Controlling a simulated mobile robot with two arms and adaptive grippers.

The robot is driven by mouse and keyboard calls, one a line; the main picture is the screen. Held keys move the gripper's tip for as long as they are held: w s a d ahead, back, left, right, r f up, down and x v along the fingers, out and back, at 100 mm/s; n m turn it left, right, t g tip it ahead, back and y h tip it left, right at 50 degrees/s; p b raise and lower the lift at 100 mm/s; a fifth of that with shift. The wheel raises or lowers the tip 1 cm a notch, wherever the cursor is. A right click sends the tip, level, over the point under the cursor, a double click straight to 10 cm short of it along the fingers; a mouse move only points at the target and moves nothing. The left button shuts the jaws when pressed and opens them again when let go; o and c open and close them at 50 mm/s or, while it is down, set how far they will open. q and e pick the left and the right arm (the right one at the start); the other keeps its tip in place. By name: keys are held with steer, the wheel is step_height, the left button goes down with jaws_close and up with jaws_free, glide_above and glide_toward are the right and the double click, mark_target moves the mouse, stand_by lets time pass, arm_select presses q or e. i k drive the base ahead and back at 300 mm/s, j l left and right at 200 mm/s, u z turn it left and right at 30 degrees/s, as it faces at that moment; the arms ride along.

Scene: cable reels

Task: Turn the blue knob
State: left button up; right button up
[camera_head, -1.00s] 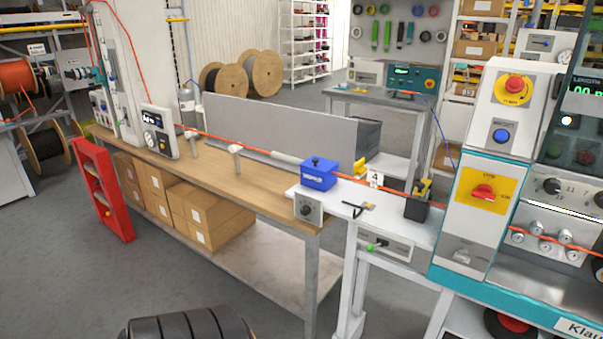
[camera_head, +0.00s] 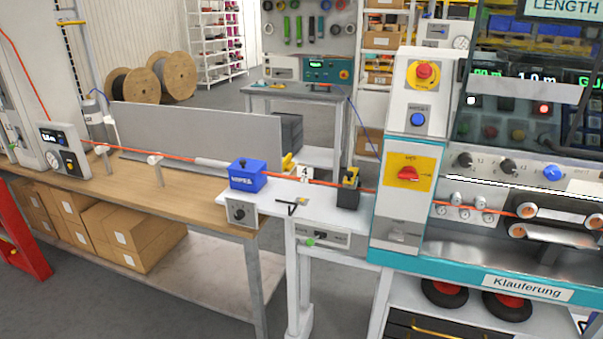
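A blue knob (camera_head: 553,173) sits on the grey control panel of the large machine at the right, to the right of two black knobs (camera_head: 485,163). A round blue button (camera_head: 418,119) is on the white box left of that panel, below a red mushroom button (camera_head: 425,72) on yellow. A red rotary switch (camera_head: 408,174) on a yellow plate is lower on the same machine. Neither of my grippers is in view.
A workbench (camera_head: 130,186) with an orange cable above it runs along the left. A blue box (camera_head: 247,174) stands on the white side table (camera_head: 275,205). Cardboard boxes (camera_head: 122,235) lie under the bench.

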mark_target(551, 172)
steer(key=z, duration=1.75)
